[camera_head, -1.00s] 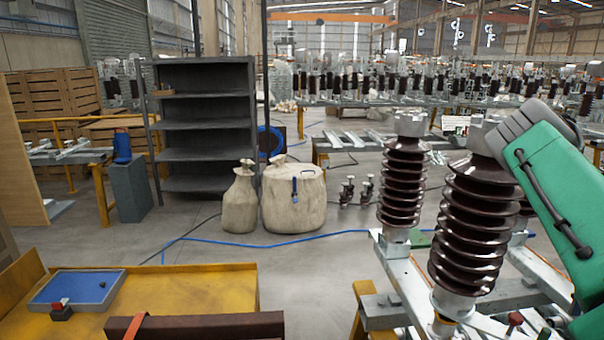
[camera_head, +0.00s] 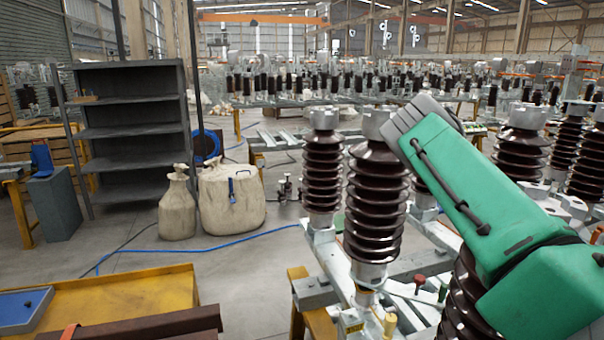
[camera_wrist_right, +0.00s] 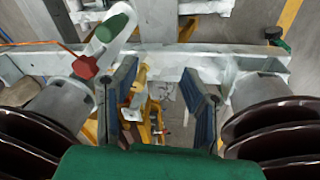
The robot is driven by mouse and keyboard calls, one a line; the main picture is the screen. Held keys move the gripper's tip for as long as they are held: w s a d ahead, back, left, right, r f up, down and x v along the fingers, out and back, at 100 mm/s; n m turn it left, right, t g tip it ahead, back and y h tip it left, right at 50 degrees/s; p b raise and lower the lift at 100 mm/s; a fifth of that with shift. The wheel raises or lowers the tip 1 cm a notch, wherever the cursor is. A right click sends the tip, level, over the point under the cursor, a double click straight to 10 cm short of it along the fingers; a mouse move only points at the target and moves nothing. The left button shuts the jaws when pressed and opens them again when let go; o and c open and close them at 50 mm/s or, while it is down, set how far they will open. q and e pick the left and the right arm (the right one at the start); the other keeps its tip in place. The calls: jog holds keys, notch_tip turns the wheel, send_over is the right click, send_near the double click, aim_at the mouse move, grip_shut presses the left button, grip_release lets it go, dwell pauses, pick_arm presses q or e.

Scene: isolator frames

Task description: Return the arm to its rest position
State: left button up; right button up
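My right arm (camera_head: 480,195), green with a grey end, comes in from the right in the head view and reaches over the brown ribbed insulators. Its gripper cannot be made out there. In the right wrist view the right gripper (camera_wrist_right: 160,105) has its two dark blue-padded fingers wide apart, with nothing held between them. A brown insulator stands on each side of it, one at the left (camera_wrist_right: 30,140) and one at the right (camera_wrist_right: 275,130). A metal frame beam (camera_wrist_right: 225,60) crosses beyond the fingers, with yellow parts below. My left gripper is not in view.
Brown insulators (camera_head: 376,205) stand upright on the metal frame (camera_head: 335,262), close to my right arm. A yellow table (camera_head: 150,292) with a blue tray (camera_head: 25,308) is at lower left. Sacks (camera_head: 232,200) and a grey shelf (camera_head: 130,130) stand behind. Open floor lies between.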

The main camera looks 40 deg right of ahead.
jog(key=w+a+f+m+t, duration=0.1)
jog(key=w+a+f, duration=0.2)
jog(key=w+a, duration=0.3)
jog(key=w+a+f+m+t, duration=0.1)
jog(key=w+a+f+m, duration=0.2)
jog(key=a, duration=0.5)
jog(key=w+a+f+m, duration=0.1)
jog(key=a+f, duration=0.1)
jog(key=a, duration=0.6)
jog(key=w+a+f+m, duration=0.1)
jog(key=a+f, duration=0.1)
jog(key=a, duration=0.5)
jog(key=s+a+m+g, duration=0.3)
jog(key=s+a+g, duration=0.1)
jog(key=s+a, duration=1.1)
notch_tip(320, 180, down, 17)
jog(key=w+a+b, duration=0.1)
jog(key=w+b, duration=0.1)
jog(key=b, duration=1.4)
jog(key=shift+a, duration=0.15)
jog(key=shift+w+r, duration=0.1)
jog(key=shift+r, duration=0.05)
